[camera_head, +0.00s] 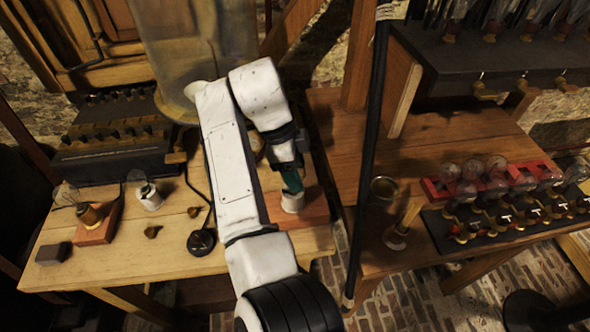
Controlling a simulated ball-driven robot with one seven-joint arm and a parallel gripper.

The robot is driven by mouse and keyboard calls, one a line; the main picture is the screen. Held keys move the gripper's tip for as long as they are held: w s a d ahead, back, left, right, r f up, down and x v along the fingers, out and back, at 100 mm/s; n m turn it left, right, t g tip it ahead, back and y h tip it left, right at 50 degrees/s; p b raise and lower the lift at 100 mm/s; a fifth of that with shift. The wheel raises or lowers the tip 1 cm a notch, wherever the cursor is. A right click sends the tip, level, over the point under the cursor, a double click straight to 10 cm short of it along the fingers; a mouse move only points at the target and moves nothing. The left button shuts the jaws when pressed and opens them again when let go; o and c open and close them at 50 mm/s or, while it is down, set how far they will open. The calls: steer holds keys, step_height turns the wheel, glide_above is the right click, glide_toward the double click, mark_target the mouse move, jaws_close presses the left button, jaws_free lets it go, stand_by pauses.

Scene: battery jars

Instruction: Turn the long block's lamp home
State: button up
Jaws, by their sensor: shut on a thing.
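The long block (314,207) is a reddish wooden piece lying at the right end of the left table. A white socket (292,202) stands on it. My gripper (291,183) points down directly over this socket, its fingers shut on the lamp there. The lamp's glass is hidden by the fingers and wrist, so I cannot tell how deep or how straight it sits. My white arm crosses the middle of the view and covers part of the table.
A smaller reddish block (96,232) with a brass socket and bulb stands at the left, beside a white socket with a bulb (148,196). A large glass jar (190,50) stands behind my arm. A red rack of bulbs (440,190) is on the right table.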

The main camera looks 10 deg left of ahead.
steer(key=o, duration=1.3)
steer(key=shift+c, duration=0.2)
steer(key=p+v, duration=0.1)
steer(key=v, duration=0.9)
steer(key=shift+r, duration=0.4)
